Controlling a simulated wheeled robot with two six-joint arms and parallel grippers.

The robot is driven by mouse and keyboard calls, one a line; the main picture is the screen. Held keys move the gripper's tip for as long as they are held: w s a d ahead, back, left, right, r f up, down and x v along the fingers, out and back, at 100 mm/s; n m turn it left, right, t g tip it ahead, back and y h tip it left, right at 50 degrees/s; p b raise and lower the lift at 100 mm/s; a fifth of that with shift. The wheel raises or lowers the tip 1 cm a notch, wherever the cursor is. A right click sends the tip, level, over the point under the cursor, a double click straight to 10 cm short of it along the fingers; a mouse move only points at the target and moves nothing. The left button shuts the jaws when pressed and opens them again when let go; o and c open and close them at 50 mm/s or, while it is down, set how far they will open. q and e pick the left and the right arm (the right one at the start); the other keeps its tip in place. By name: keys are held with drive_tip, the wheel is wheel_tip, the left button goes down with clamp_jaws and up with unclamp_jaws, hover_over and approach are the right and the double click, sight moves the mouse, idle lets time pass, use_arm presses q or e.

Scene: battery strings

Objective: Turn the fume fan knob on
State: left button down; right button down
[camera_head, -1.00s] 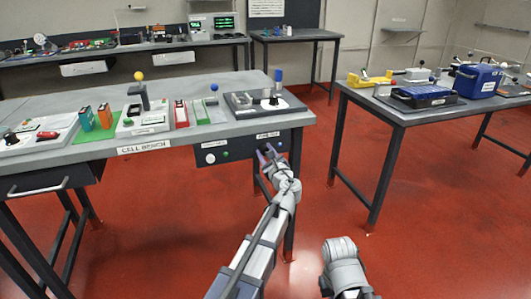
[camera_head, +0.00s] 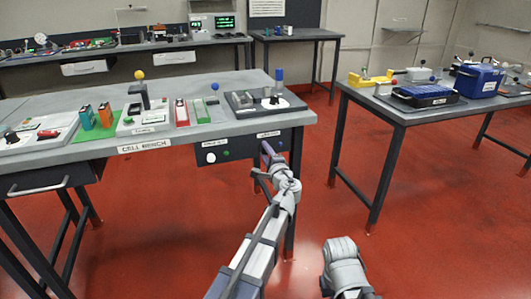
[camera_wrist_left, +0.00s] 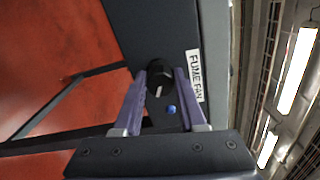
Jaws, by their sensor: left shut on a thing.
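The fume fan knob (camera_wrist_left: 158,80) is a dark round knob with a pale pointer line on the dark front panel under the bench top. It sits beside the white FUME FAN label (camera_wrist_left: 195,75). My left gripper (camera_wrist_left: 161,74) has its two purple fingers on either side of the knob and is shut on it. In the head view, my left gripper (camera_head: 265,157) is at the right end of the panel and hides the knob. My right gripper is not in view; only part of my right arm shows at the bottom.
A blue button (camera_wrist_left: 172,109) or lamp is just beside the knob. A white knob (camera_head: 210,157) and a green button (camera_head: 225,154) are further left on the panel. The CELL BENCH (camera_head: 190,88) carries several devices. Open red floor lies right of it.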

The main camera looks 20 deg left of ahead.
use_arm(q)
drive_tip(key=n, duration=0.5)
drive_tip(key=shift+f, duration=0.15)
drive_tip(key=shift+n, duration=0.4)
drive_tip(key=shift+c, duration=2.3)
unclamp_jaws()
drive_tip(key=v, duration=0.8)
drive_tip(key=shift+w, duration=0.1)
